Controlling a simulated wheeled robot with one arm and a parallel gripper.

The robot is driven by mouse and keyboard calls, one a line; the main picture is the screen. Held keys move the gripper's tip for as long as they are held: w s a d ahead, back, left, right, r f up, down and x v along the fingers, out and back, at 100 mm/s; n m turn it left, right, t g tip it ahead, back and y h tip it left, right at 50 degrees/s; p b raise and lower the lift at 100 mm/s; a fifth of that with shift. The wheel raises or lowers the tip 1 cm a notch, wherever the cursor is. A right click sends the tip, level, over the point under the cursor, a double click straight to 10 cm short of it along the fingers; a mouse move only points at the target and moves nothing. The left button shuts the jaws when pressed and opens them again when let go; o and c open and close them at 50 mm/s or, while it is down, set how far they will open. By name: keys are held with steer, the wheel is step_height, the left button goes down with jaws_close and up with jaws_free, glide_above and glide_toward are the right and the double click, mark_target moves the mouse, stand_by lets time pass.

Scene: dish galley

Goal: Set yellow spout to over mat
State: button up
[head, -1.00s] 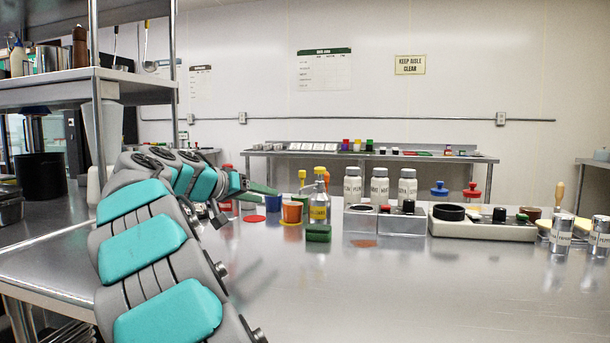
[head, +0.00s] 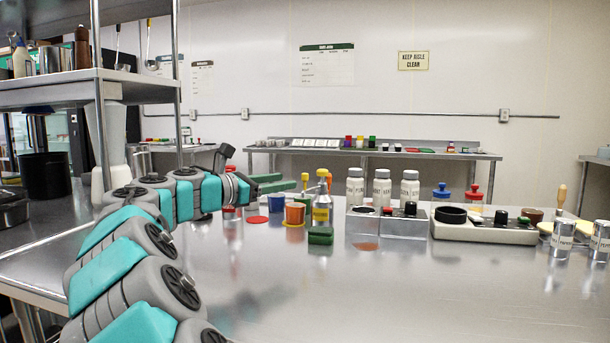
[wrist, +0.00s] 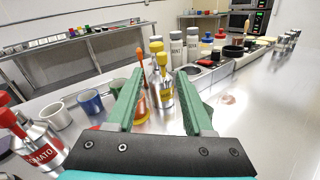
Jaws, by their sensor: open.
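The yellow spout is the yellow top (wrist: 161,60) of a metal bottle with a yellow label (wrist: 163,97). In the head view this bottle (head: 321,213) stands upright on the steel counter, behind a green block. My gripper (head: 289,181) is open and empty, to the left of the bottle at about the height of its top. In the wrist view the bottle shows between my two green fingers (wrist: 162,72), apart from both.
The orange cup (head: 295,211) and a blue cup (head: 276,203) stand left of the bottle. The green block (head: 320,236) lies in front. White shakers (head: 355,186) stand to the right. A tomato bottle (wrist: 38,147) is left of my gripper. The front counter is clear.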

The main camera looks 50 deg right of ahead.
mark_target(305, 176)
steer(key=shift+n, duration=0.9)
steer(key=d, duration=0.5)
steer(key=s+d, duration=0.1)
steer(key=d, duration=0.2)
steer(key=shift+s+r, duration=0.1)
steer(key=shift+r, duration=0.1)
steer(key=shift+a, duration=0.1)
steer(key=shift+c, duration=0.2)
jaws_close()
